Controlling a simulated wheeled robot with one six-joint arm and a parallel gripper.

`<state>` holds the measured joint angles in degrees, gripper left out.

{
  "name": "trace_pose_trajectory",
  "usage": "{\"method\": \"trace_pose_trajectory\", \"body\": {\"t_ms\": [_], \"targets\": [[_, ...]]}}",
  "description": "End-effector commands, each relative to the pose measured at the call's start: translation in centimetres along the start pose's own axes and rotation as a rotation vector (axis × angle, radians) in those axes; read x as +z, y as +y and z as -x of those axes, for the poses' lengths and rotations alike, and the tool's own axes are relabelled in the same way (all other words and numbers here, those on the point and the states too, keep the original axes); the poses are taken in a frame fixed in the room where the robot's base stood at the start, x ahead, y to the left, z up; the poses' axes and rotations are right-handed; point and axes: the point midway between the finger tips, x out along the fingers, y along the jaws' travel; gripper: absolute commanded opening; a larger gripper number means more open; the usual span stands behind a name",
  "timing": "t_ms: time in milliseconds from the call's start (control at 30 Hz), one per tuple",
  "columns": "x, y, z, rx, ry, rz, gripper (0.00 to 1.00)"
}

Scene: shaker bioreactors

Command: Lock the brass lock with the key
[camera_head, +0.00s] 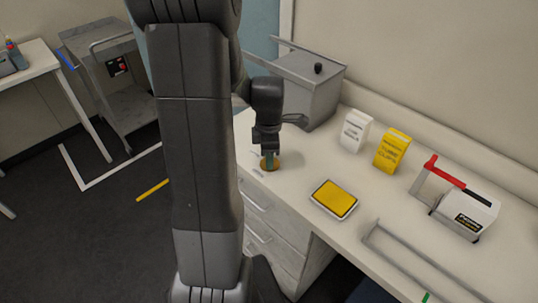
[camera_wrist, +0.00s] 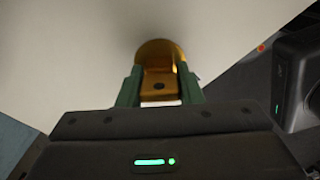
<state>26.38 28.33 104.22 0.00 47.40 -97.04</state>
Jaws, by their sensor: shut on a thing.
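The brass lock (camera_head: 269,164) is a small round brass body on the white bench top, below my gripper (camera_head: 268,153) in the head view. In the wrist view the lock (camera_wrist: 158,49) shows as a rounded brass shape just beyond the fingertips. My gripper's green fingers (camera_wrist: 159,85) are shut on a flat brass piece with a dark hole, which looks like the key (camera_wrist: 158,87). The key lines up with the lock and looks close against it. How far it is in, and whether it is turned, is hidden.
A grey metal box (camera_head: 312,85) stands behind my gripper. A white packet (camera_head: 354,132), a yellow packet (camera_head: 391,151), a yellow-topped tray (camera_head: 334,199) and a white device with a red handle (camera_head: 467,213) stand to the right. The bench's front edge is close to the lock.

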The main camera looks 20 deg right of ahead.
Motion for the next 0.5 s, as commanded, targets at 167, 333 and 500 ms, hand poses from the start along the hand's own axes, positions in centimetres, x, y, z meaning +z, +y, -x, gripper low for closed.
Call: {"method": "trace_pose_trajectory", "body": {"t_ms": [167, 333, 500], "targets": [[-0.06, -0.29, -0.32, -0.009, 0.003, 0.028, 0.09], [-0.05, -0.33, -0.32, -0.009, 0.003, 0.203, 0.09], [-0.04, -0.36, -0.32, -0.009, 0.004, 0.368, 0.09]]}}
